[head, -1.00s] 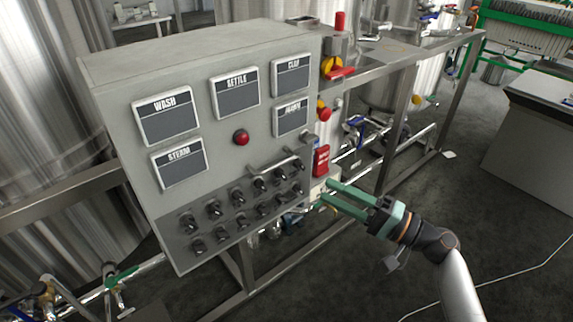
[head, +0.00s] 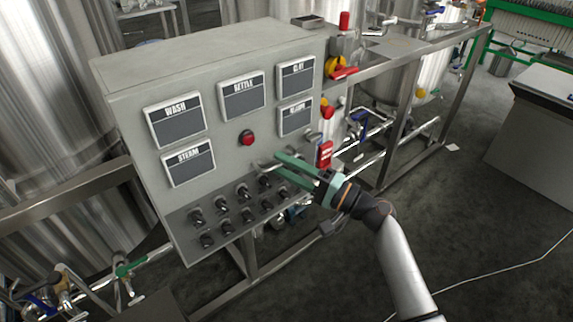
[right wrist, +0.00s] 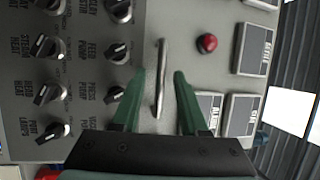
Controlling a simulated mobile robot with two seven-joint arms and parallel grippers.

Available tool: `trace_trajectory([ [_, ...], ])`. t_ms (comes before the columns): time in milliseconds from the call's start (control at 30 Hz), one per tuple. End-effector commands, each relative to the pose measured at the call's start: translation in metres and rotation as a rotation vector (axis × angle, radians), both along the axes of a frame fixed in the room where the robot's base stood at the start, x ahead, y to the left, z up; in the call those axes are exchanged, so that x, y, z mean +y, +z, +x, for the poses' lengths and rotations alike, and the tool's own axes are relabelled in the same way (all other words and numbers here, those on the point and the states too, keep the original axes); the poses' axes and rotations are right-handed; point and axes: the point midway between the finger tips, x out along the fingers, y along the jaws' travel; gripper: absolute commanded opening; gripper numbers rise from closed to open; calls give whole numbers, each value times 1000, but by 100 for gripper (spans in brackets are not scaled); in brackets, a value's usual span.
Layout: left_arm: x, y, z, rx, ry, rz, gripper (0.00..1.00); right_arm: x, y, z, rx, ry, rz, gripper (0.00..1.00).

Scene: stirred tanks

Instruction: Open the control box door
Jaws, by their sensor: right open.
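The control box (head: 222,149) is a grey cabinet in the middle of the head view, its front door shut. Its metal bar handle (right wrist: 161,78) stands between my right gripper's fingers in the right wrist view, with a gap on both sides. My right gripper (head: 277,164) is open, its green fingers reaching to the door front and partly hiding the handle in the head view. In the right wrist view the right gripper (right wrist: 155,95) shows both fingers apart and nothing held. My left gripper is not in view.
Several black knobs (head: 222,209) sit below the handle, and a red button (head: 247,138) and label screens (head: 174,121) above it. A red-and-yellow switch (head: 338,68) is on the box's right side. A metal frame (head: 398,110) and tanks stand behind.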

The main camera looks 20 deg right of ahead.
Motion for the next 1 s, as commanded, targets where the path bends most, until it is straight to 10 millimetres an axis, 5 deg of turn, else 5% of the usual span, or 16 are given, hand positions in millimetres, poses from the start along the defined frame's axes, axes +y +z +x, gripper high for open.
trace_trajectory([
  [100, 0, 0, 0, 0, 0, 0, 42, 0, 0, 0, 0, 0, 0, 41],
  [467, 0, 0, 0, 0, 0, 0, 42, 0, 0, 0, -1, 0, 1, 1],
  [1000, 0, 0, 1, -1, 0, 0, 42, 0, 0, 0, 0, 0, 0, 0],
])
